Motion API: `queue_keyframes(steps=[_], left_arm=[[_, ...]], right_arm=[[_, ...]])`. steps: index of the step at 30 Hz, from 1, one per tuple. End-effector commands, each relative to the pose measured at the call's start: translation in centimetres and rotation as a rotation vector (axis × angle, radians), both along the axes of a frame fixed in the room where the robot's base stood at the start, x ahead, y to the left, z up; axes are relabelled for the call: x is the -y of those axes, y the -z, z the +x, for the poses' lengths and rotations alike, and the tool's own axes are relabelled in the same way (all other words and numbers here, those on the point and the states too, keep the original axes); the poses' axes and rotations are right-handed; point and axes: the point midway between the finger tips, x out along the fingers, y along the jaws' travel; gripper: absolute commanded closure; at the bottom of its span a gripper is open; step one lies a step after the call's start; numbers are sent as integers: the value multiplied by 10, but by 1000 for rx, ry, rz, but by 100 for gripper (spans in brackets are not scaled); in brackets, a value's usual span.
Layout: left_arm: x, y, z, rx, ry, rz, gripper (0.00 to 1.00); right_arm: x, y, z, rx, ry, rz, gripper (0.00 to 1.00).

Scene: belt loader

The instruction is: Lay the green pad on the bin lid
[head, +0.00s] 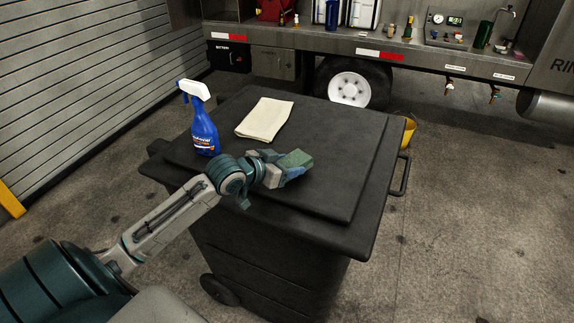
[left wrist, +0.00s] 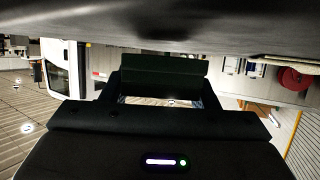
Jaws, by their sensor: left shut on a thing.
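The green pad (head: 296,158) is in my left gripper (head: 288,168), over the middle of the bin lid (head: 335,150). The gripper is shut on the pad, which sticks out past the fingertips. In the left wrist view the pad (left wrist: 165,72) shows as a dark green block between the two fingers, close to the dark surface across the top of the picture. I cannot tell if the pad touches the lid. My right gripper is not in view.
A blue spray bottle (head: 203,125) with a white head stands on the lid's left side. A folded cream cloth (head: 264,119) lies behind the gripper. The lid's right part is clear. A yellow bucket (head: 409,131) and a truck with a wheel (head: 349,87) are behind the bin.

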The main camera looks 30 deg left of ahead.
Motion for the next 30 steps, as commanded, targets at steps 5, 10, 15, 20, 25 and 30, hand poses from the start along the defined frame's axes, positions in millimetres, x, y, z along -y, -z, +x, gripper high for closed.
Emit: queue_keyframes(steps=[5, 10, 15, 20, 25, 30], left_arm=[[0, 15, 0, 0, -1, 1, 68], [0, 15, 0, 1, 0, 1, 68], [0, 16, 0, 0, 0, 1, 30], [0, 16, 0, 0, 0, 1, 24], [0, 15, 0, 0, 0, 1, 24], [-3, 13, -7, 0, -1, 6, 24]], right_arm=[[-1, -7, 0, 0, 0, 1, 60], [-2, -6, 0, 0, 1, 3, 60], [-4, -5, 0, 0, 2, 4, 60], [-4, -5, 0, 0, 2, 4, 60], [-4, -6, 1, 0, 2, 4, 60], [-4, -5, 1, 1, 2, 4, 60]])
